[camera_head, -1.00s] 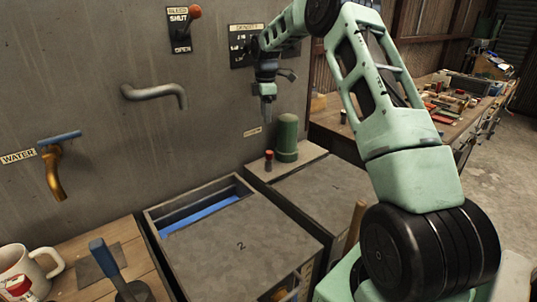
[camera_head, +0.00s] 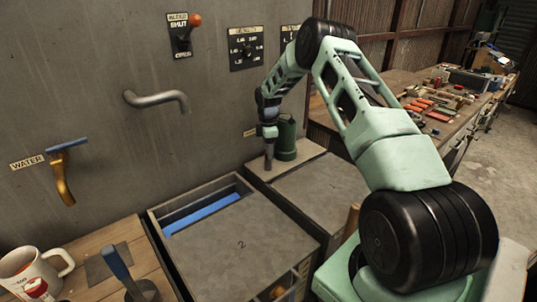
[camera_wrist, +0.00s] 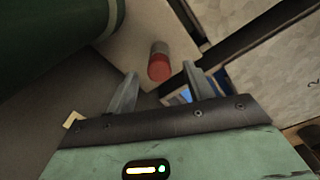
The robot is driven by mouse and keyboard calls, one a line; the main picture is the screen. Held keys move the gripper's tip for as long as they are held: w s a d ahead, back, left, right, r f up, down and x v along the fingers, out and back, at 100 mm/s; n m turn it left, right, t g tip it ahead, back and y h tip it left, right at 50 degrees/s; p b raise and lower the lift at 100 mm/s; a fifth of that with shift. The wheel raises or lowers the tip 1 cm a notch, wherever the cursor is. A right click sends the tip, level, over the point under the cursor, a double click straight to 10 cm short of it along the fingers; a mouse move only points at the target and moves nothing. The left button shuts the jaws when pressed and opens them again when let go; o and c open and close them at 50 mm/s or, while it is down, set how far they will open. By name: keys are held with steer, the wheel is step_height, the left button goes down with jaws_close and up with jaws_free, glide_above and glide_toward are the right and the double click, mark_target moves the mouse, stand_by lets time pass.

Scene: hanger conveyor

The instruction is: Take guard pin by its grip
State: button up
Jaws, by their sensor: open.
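A small pin with a red end (camera_wrist: 159,68) and a grey part behind it stands on the pale ledge beside the green cylinder; I take it for the guard pin. In the wrist view it shows between and just beyond my fingertips, with a gap on both sides. My gripper (camera_wrist: 160,76) is open and empty, its two fingers apart. In the head view my gripper (camera_head: 268,163) points down over the ledge, left of the green cylinder (camera_head: 286,138), and hides the pin there.
The green cylinder (camera_wrist: 50,30) is close on the left in the wrist view. The grey wall (camera_head: 90,90) with pipe and switches stands behind. A lidded bin marked 2 (camera_head: 240,245) and an open slot with blue inside (camera_head: 205,212) lie in front.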

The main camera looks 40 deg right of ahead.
steer(key=shift+f, duration=1.25)
steer(key=c, duration=1.1)
step_height(320, 180, up, 10)
steer(key=b, duration=0.3)
